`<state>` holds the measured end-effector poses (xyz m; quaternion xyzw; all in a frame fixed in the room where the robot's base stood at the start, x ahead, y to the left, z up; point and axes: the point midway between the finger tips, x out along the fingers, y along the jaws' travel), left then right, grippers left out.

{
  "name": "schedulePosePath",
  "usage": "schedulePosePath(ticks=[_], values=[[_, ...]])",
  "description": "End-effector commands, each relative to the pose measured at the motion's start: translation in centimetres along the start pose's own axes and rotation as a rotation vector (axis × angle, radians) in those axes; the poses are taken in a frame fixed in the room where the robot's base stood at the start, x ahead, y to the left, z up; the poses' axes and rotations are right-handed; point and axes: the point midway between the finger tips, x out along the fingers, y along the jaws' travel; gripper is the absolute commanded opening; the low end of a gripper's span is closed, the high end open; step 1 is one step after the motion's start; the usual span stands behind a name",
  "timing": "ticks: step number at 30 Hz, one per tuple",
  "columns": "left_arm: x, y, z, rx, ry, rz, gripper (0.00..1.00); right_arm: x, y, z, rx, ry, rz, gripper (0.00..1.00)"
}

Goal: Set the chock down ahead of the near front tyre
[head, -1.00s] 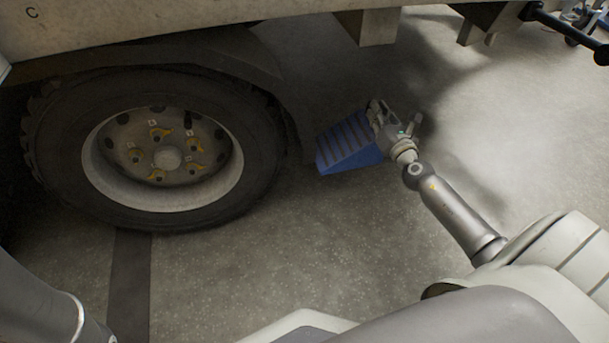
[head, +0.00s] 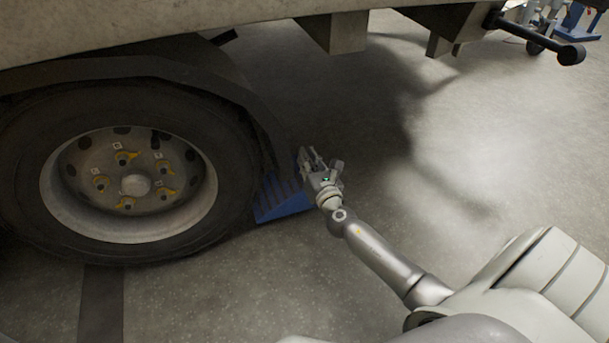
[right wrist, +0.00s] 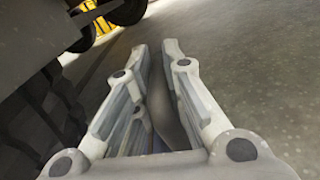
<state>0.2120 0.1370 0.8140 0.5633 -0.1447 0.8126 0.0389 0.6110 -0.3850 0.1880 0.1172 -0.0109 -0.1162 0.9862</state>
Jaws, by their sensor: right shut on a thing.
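The near front tyre (head: 232,190) stands at the left in the head view, around a grey rim with yellow markers on its nuts. The blue ribbed chock (head: 284,202) is low down just right of the tyre, its sloped ribbed side towards the tread. It is very near or touching the tread; I cannot tell whether its base is on the floor. My right gripper (head: 309,160) is shut on the chock's far right side. My left gripper is out of view.
The trailer frame (head: 180,22) overhangs the tyre, with brackets (head: 345,30) hanging down right of it. A black bar end (head: 570,54) and wheeled equipment are at the top right. The floor (head: 470,130) right of my right arm is clear.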

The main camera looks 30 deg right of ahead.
Motion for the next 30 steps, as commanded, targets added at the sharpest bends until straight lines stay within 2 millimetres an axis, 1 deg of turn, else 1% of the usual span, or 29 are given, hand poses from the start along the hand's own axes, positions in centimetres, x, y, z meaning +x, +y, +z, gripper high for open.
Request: schedulePosePath(ticks=[2, 6, 12, 14, 17, 24, 25, 28, 29, 30], values=[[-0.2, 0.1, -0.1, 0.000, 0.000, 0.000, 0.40, 0.1, 0.2, 0.0, 0.002, -0.006, 0.000, 0.00], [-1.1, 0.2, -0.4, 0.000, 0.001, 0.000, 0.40, 0.1, 0.7, -1.3, 0.004, -0.006, 0.001, 0.00], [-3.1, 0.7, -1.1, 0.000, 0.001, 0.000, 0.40, 0.1, 0.1, -3.4, 0.003, -0.005, 0.000, 0.00], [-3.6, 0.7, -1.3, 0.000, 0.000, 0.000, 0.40, 0.1, 0.0, -3.8, 0.003, -0.005, 0.001, 0.00], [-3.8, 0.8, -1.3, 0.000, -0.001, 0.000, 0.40, 0.1, 0.0, -4.0, 0.003, -0.005, 0.001, 0.00], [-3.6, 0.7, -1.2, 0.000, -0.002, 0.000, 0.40, 0.1, 0.0, -3.8, 0.001, -0.004, 0.001, 0.00], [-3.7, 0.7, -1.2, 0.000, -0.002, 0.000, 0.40, 0.1, -0.1, -4.1, 0.000, 0.001, 0.000, 0.15], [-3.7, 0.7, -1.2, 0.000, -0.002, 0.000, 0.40, 0.1, -0.1, -4.1, 0.000, 0.000, 0.000, 0.28], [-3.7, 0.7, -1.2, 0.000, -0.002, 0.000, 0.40, 0.1, -0.1, -4.1, 0.000, 0.000, 0.001, 0.31], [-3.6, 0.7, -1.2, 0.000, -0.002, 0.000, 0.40, 0.0, -0.1, -4.1, 0.000, 0.000, 0.001, 0.31]])
